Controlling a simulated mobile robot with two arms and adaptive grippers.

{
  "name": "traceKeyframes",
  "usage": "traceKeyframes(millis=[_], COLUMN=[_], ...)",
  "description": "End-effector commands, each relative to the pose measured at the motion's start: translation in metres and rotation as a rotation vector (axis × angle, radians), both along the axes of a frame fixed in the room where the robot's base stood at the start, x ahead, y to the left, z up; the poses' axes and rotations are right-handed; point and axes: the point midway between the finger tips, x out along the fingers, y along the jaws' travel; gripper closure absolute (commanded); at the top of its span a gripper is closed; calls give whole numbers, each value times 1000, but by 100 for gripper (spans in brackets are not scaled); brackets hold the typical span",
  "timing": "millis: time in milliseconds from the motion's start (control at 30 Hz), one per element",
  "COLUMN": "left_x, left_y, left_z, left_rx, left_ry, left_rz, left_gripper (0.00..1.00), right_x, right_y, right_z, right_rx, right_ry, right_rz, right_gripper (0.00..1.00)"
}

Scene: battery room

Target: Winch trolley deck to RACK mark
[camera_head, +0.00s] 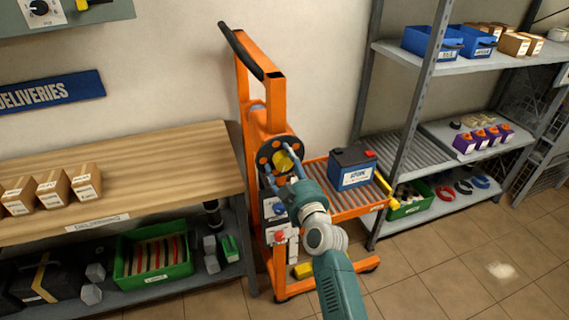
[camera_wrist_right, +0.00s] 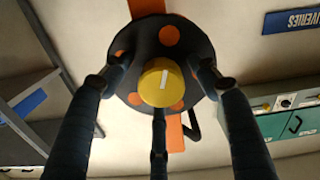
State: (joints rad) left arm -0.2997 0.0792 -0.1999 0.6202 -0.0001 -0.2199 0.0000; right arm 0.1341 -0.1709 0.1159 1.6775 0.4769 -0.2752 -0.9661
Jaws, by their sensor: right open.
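The orange winch trolley (camera_head: 243,100) stands between bench and rack. Its slatted deck (camera_head: 352,213) carries a dark blue battery (camera_head: 352,168) with a red terminal cap. The winch wheel (camera_head: 268,152) is a dark disc with orange spots and a yellow hub knob (camera_head: 284,162). In the wrist view the wheel (camera_wrist_right: 160,38) faces me, and the knob (camera_wrist_right: 155,86) has a white line on it. My right gripper (camera_head: 281,174) is open, its fingers spread around the knob in front of the wheel. Contact cannot be told. I cannot make out a RACK mark. My left gripper is not visible.
A wooden bench (camera_head: 130,170) with cardboard boxes (camera_head: 52,190) is at left, a green crate (camera_head: 152,278) below. The grey rack at right has a roller shelf (camera_head: 385,148) behind the battery, and a green bin (camera_head: 405,207) low down. Floor (camera_head: 470,265) is clear at lower right.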

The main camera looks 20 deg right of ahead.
Motion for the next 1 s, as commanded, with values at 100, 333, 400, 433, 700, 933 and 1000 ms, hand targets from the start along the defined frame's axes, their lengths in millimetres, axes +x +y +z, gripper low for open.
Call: traceKeyframes(millis=[100,333,400,433,700,933,1000], left_x=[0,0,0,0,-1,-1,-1], left_y=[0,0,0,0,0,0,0], left_z=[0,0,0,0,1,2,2], left_rx=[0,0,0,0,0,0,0], left_ry=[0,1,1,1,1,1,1], left_rz=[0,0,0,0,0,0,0], left_gripper=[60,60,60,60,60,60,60], right_x=[0,-1,-1,-1,-1,-1,-1], right_y=[0,0,0,0,0,1,1], right_z=[0,-1,-1,-1,-2,-3,-4], right_rx=[0,0,0,1,26,48,58], right_ry=[0,1,1,2,6,9,9], right_rz=[0,1,1,0,2,2,2], right_gripper=[44,84,84,84,85,85,85])
